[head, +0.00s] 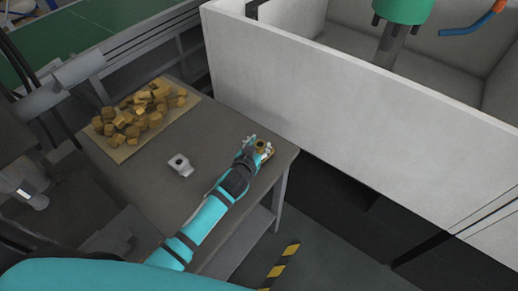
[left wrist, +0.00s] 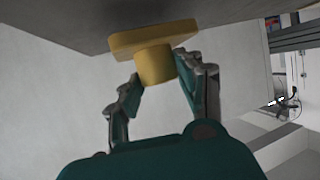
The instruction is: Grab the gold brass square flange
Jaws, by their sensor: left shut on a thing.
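The gold brass square flange (left wrist: 152,40) shows in the left wrist view as a square plate with a round boss. My left gripper (left wrist: 157,75) has its two fingers on either side of the round boss, shut on it. In the head view the flange (head: 262,147) is small, at the tip of my left gripper (head: 257,146), near the right corner of the grey table (head: 221,127). Whether it touches the table is hard to tell. My right gripper does not show.
A tray (head: 117,155) with several brass pieces (head: 143,107) lies at the table's back left. A grey metal part (head: 180,165) sits mid-table. A tall white tank wall (head: 330,113) stands close beyond the table's right edge. Bare table lies between.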

